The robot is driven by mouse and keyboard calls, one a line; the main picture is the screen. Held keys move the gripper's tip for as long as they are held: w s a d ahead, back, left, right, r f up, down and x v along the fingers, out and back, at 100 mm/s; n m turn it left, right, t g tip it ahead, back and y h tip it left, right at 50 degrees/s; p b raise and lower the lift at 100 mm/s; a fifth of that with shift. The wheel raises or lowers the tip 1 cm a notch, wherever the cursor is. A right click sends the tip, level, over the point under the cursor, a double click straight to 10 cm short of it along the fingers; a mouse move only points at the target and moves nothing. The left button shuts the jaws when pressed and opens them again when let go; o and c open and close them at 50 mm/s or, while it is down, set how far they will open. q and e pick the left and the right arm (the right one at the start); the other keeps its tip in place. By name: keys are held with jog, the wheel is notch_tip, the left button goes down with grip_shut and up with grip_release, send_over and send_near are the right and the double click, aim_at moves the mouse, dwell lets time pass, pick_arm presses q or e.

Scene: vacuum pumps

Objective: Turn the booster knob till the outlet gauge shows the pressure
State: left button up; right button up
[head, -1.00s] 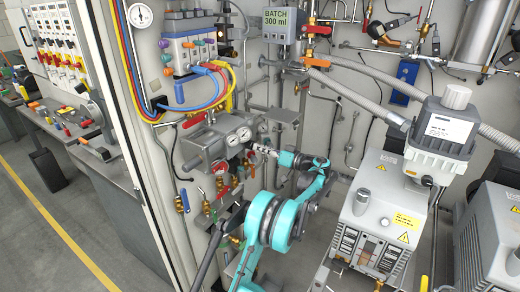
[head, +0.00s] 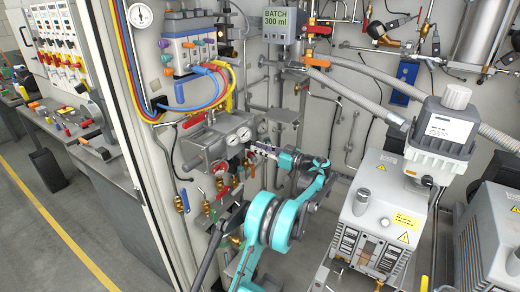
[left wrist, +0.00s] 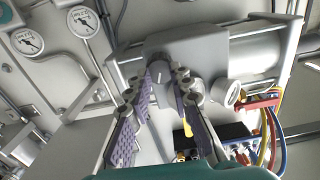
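The booster (head: 205,142) is a grey metal body on the cabinet wall in the head view, and it fills the upper middle of the left wrist view (left wrist: 205,50). Its grey knob (left wrist: 160,72) shows between and just beyond the fingertips. My left gripper (head: 258,151) reaches in from the right of the booster. In the left wrist view its two purple-padded fingers (left wrist: 165,88) stand apart on either side of the knob; contact is not clear. My right gripper is not in view.
Red, blue and yellow hoses (head: 212,85) hang above the booster. Brass valves with coloured handles (head: 205,208) are below it. A grey display reads BATCH 300 ml (head: 279,22). A pump (head: 378,215) stands to the right of my left arm.

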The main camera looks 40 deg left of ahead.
pick_arm(q)
jog(key=shift+d, duration=0.1)
jog(key=shift+w+d, duration=0.1)
jog(key=shift+d, duration=0.85)
jog(key=shift+d, duration=0.1)
jog(key=d, duration=0.5)
jog(key=shift+w+d, duration=0.25)
jog(key=shift+w, duration=0.05)
